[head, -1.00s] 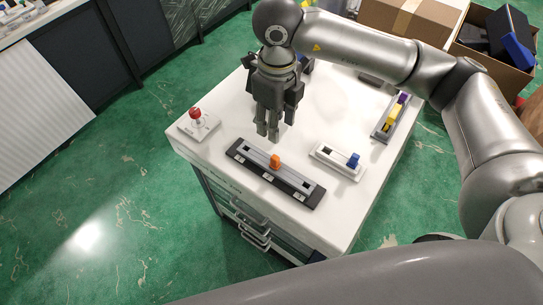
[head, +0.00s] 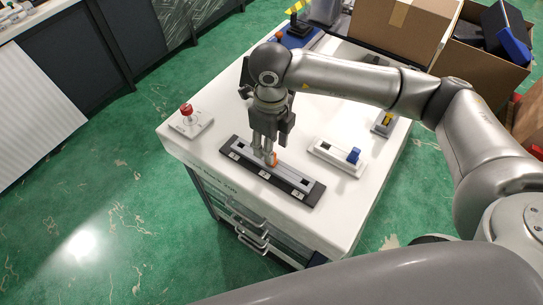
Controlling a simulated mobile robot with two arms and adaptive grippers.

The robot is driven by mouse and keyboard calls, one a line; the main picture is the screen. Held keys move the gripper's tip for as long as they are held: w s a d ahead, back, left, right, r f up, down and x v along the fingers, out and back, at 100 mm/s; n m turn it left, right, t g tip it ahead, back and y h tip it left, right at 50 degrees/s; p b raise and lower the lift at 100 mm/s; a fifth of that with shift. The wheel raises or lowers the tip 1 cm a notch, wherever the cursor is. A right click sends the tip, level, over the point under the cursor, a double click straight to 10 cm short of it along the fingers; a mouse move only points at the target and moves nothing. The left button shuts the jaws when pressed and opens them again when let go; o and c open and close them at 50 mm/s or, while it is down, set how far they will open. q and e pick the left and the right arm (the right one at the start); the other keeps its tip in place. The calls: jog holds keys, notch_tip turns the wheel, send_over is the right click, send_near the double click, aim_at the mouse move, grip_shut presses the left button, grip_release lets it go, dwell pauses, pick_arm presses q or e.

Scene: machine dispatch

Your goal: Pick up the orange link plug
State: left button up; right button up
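The orange link plug (head: 274,159) stands in a dark rail with a grey slotted strip (head: 305,187) on the white cabinet top. My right gripper (head: 264,155), whose arm comes in from the right, points down at the rail with its fingertips right at the plug. The fingers partly hide the plug. I cannot tell whether they touch it or have closed on it. My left gripper is not in view.
A white block with a blue plug (head: 353,155) stands right of the rail, and a red knob on a white base (head: 187,110) stands left. Cardboard boxes (head: 413,32) stand behind.

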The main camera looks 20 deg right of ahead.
jog(key=shift+f+p, duration=0.3)
jog(key=shift+f, duration=0.1)
notch_tip(320, 180, down, 4)
jog(key=shift+w+d+r+p, duration=0.1)
jog(key=shift+d+r+p, duration=0.1)
jog(key=shift+p, duration=0.5)
jog(key=shift+f, duration=0.35)
jog(key=shift+a, duration=0.1)
jog(key=shift+c, duration=0.3)
grip_shut()
